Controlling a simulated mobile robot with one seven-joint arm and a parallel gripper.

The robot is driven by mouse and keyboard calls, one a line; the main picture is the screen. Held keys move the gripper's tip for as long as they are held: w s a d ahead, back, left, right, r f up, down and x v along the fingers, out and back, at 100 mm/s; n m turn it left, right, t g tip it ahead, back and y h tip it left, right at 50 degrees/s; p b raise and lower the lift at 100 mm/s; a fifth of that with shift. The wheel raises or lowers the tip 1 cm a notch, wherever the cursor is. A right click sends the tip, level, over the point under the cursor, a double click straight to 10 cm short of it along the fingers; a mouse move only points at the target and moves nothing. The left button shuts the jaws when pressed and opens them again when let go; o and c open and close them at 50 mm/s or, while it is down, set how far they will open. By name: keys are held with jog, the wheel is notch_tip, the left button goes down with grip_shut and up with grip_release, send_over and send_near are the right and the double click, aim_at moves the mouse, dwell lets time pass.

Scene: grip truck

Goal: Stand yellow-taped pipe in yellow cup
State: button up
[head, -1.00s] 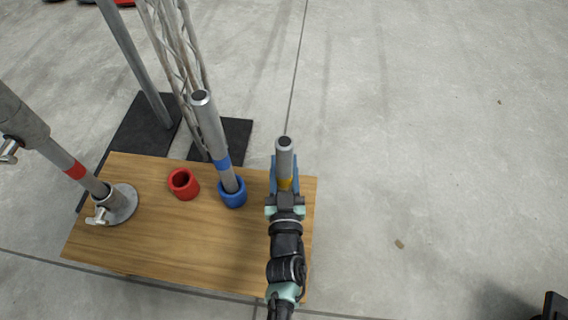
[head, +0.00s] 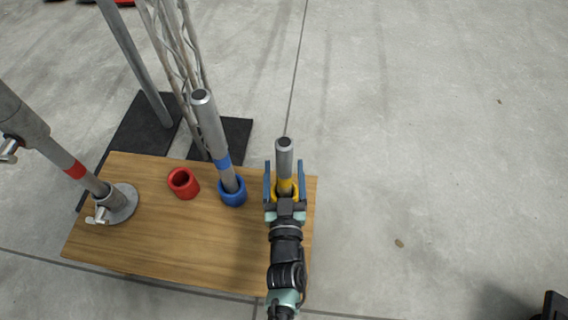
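The yellow-taped pipe (head: 285,160) stands upright near the right end of the wooden board. Its yellow tape band (head: 285,185) shows just above the yellow cup (head: 293,193), whose rim is seen around the pipe's foot. The pipe appears to stand in the cup, though my gripper hides the lower part. My gripper (head: 285,167) is open, with one blue finger on each side of the pipe and a gap to it on both sides.
A blue-taped pipe (head: 211,130) stands in the blue cup (head: 233,192) to the left. The red cup (head: 184,184) is empty.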

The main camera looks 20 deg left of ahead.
jog(key=p+v, duration=0.3)
jog(key=v, duration=0.8)
jog(key=shift+s+d+p, duration=0.2)
jog(key=shift+s+p, duration=0.1)
jog(key=shift+r, duration=0.15)
